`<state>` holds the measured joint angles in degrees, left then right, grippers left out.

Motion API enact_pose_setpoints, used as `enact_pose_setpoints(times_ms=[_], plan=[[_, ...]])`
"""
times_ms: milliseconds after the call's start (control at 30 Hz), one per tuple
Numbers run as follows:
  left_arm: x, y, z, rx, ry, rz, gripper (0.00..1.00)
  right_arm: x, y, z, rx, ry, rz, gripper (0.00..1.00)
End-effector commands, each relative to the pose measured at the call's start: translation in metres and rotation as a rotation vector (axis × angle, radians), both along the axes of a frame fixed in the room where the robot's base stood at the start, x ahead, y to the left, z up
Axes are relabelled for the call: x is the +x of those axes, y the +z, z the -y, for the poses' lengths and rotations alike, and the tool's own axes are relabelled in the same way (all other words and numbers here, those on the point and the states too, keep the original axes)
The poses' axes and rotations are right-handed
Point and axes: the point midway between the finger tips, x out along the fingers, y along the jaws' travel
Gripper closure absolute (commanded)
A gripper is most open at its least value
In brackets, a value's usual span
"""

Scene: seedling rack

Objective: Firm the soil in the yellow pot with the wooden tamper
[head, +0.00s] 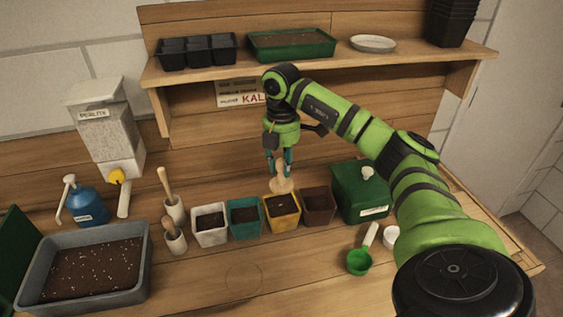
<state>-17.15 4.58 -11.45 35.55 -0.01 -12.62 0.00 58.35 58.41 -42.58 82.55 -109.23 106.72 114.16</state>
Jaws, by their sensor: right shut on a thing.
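The yellow pot (284,224) stands in a row of small pots on the wooden bench and has dark soil in it. My right gripper (280,167) points down and is shut on the wooden tamper (282,184). The tamper is roughly upright, with its wide end downward at the back rim of the yellow pot in the picture. I cannot tell whether it touches the pot. My left gripper is not in view.
A white pot (210,238), a teal pot (244,231) and a brown pot (317,219) flank the yellow one. The green box (360,207) stands right, a green scoop (359,262) in front. The grey soil tray (142,290) is left. A shelf (330,58) is above.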

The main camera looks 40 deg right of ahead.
Motion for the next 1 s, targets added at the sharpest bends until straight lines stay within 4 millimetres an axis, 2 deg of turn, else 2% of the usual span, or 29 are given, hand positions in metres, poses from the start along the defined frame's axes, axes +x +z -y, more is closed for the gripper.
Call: enact_pose_setpoints(times_ms=[33, 433, 700, 1000], plan=[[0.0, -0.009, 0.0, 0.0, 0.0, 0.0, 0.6, 0.0, -0.009, 0.0, 0.0, 0.001, 0.001, 0.95], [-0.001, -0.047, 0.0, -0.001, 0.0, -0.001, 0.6, 0.0, -0.05, 0.0, 0.0, 0.002, 0.001, 0.95], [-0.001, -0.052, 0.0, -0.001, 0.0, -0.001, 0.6, 0.0, -0.064, 0.0, 0.0, 0.002, 0.0, 0.95], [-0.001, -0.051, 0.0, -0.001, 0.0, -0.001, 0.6, 0.0, -0.065, 0.0, 0.0, 0.002, 0.001, 0.95]])
